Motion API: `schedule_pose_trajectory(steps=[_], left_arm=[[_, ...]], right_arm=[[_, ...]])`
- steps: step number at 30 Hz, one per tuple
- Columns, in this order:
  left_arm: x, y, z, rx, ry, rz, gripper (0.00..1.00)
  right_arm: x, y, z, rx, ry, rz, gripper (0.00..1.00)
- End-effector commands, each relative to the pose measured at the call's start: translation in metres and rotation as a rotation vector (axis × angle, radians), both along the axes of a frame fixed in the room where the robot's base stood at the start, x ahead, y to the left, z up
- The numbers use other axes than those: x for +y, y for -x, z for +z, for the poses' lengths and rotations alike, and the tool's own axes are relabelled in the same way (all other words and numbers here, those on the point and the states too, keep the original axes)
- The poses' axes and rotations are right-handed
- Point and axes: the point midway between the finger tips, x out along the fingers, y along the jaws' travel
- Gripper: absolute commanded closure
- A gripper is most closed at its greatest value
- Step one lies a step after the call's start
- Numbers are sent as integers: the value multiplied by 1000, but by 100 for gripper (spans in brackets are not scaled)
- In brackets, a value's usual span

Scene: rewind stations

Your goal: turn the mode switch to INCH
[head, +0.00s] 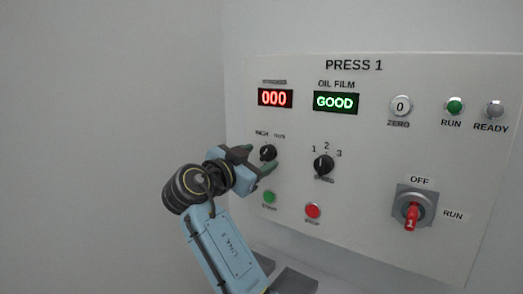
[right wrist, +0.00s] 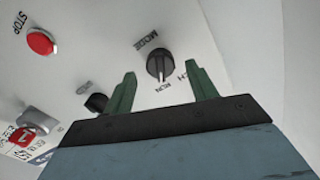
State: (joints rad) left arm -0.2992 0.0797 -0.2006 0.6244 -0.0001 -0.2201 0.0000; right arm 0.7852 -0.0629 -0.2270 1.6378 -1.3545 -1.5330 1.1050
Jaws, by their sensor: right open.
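The mode switch (head: 268,153) is a round black knob on the left of the PRESS 1 panel, below the red 000 display. In the right wrist view the black knob (right wrist: 160,65) sits beside its MODE label, and its pale mark appears to point toward RUN. INCH is partly hidden by a finger. My right gripper (head: 256,161) is open, with its green fingers on either side of the knob in the head view. In the right wrist view the right gripper (right wrist: 160,82) has the knob framed between its fingertips; contact cannot be seen. My left gripper is not in view.
The panel (head: 370,180) also bears a 1-2-3 selector (head: 323,165), a green button (head: 269,197), a red stop button (head: 313,211), a ZERO button (head: 400,107) and a red-handled OFF/RUN switch (head: 413,215). The wall left of the panel is bare.

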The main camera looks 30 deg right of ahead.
Motion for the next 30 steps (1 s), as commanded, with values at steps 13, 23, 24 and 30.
schedule_pose_trajectory(steps=[13, 23, 24, 30], left_arm=[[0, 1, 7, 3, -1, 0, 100], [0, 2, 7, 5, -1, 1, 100], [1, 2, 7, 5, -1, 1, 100], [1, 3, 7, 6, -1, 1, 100]], right_arm=[[-21, -9, -1, 1, 0, 1, 43], [-21, -9, -1, 1, 0, 0, 74], [-21, -9, -1, 1, 0, 0, 79], [-21, -9, -1, 5, 2, 0, 87]])
